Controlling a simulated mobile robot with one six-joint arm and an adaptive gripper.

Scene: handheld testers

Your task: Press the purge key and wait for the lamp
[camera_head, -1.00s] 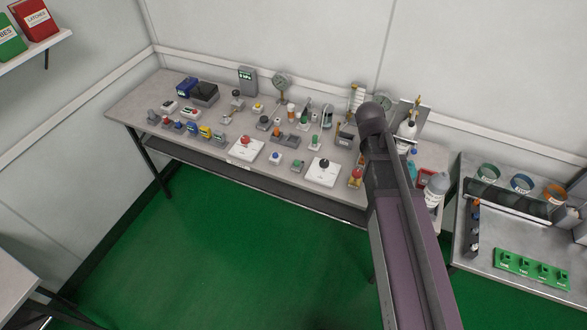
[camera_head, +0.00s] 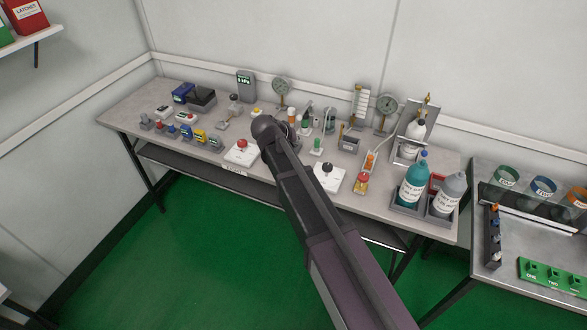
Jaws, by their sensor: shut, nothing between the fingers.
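Several small keys and buttons stand on the grey bench (camera_head: 130,108); their labels are too small to read, so I cannot tell which is the purge key. A white plate with a red button (camera_head: 242,150) is at the front middle. A white plate with a dark knob (camera_head: 328,177) is to its right, then a yellow block with a red top (camera_head: 361,183). I cannot make out which thing is the lamp, or whether one is lit. My arm reaches over the bench between the two white plates and hides part of the middle. My gripper is hidden beyond the arm's dark rounded end.
Teal (camera_head: 413,184) and grey (camera_head: 447,194) bottles stand in trays at the bench's right end. Gauges (camera_head: 386,104) and a bottle stand line the back. Right of it is a second table with a green block (camera_head: 551,273). Green floor (camera_head: 200,240) is clear in front.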

